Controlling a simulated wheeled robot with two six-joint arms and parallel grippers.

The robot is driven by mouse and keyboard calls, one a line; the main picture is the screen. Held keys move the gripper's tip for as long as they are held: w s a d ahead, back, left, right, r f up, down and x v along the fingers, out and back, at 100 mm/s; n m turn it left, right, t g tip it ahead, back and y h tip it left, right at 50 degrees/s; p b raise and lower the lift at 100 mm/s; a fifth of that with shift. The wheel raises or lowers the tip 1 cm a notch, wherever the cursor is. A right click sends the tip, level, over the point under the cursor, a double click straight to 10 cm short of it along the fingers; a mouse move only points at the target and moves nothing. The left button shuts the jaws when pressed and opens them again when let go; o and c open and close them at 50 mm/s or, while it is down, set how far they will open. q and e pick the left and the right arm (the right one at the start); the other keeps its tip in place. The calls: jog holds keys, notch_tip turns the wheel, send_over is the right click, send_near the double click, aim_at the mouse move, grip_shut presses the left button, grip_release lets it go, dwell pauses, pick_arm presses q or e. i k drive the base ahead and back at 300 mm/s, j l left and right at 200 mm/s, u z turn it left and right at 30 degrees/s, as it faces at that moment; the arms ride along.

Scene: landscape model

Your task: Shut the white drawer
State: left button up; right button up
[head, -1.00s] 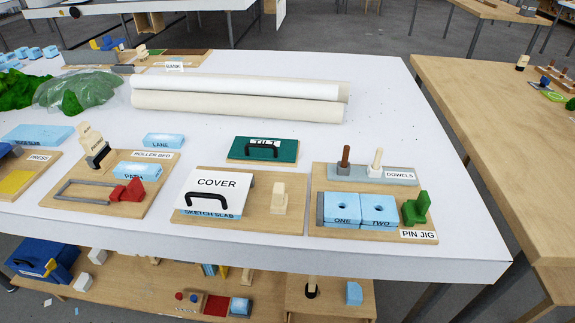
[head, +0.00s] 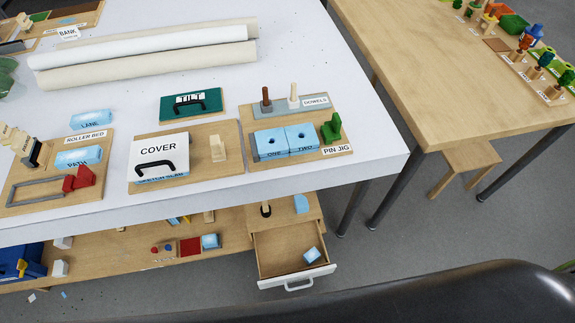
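The white drawer (head: 297,277) hangs below the white table at the lower middle of the head view. It is pulled out, with a white front and a pale handle (head: 299,286) facing me. Its wooden inside shows, and a small light-blue block (head: 312,254) lies in it near the front right. The drawer sits under a wooden top that carries a dark-based peg and a blue piece. Neither of my grippers is in view.
The white table (head: 370,150) above overhangs the drawer, with the pin jig (head: 300,143) and cover board near its front edge. Table legs (head: 352,207) stand right of the drawer. A large dark curved shape (head: 460,300) fills the lower right. Grey floor is open between them.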

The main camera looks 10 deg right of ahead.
aim_at(279, 253)
jog(key=k+j+z, duration=0.1)
jog(key=k+z, duration=0.25)
jog(key=k, duration=0.5)
